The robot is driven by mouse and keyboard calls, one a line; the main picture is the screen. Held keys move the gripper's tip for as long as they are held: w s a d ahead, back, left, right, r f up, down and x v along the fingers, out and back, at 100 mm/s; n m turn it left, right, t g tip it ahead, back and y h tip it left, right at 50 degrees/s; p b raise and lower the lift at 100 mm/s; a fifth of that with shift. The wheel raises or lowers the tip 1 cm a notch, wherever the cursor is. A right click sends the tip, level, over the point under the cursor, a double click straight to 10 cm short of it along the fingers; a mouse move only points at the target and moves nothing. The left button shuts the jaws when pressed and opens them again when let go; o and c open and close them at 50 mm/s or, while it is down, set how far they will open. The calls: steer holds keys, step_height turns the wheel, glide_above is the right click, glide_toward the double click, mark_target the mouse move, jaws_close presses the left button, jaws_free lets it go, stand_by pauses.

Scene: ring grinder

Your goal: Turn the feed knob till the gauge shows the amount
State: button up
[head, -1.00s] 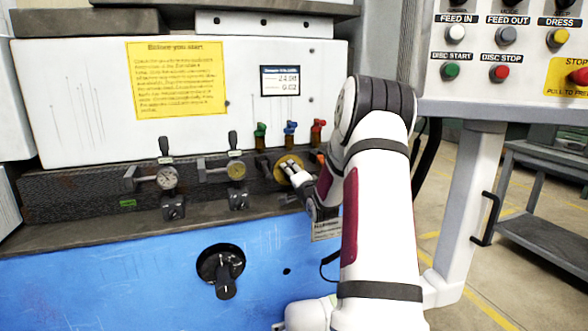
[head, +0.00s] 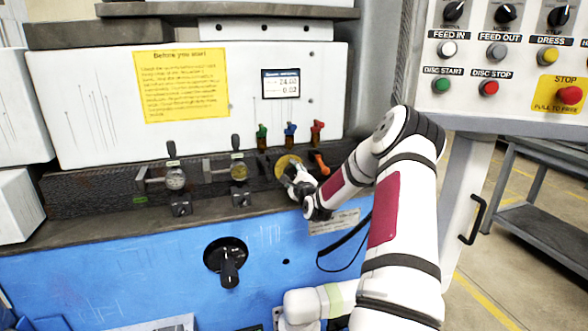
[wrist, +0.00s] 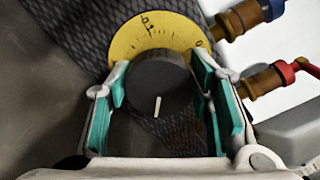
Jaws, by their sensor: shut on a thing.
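The feed knob (wrist: 160,85) is a dark round knob with a white line on its face, in front of a yellow graduated dial (wrist: 135,38). In the head view my gripper (head: 297,186) is at the yellow dial (head: 287,164) and hides most of the knob. The gauge is a small digital display (head: 281,83) on the white panel, with two rows of digits too small to read surely.
Green, blue and red valve levers (head: 290,130) stand just above the dial, with an orange lever (head: 320,163) right of it. Two small gauges with levers (head: 176,179) are to the left. A black rotary switch (head: 228,262) is below. A button panel (head: 500,60) hangs at upper right.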

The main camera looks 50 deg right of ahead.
steer(key=m+p, duration=0.2)
steer(key=m, duration=0.3)
steer(key=shift+d, duration=0.1)
steer(key=shift+m, duration=0.3)
stand_by(0.4)
steer(key=o, duration=1.2)
steer(key=shift+s, duration=0.15)
steer(key=v, duration=1.1)
steer(key=shift+s+a, duration=0.3)
steer(key=shift+a, duration=0.05)
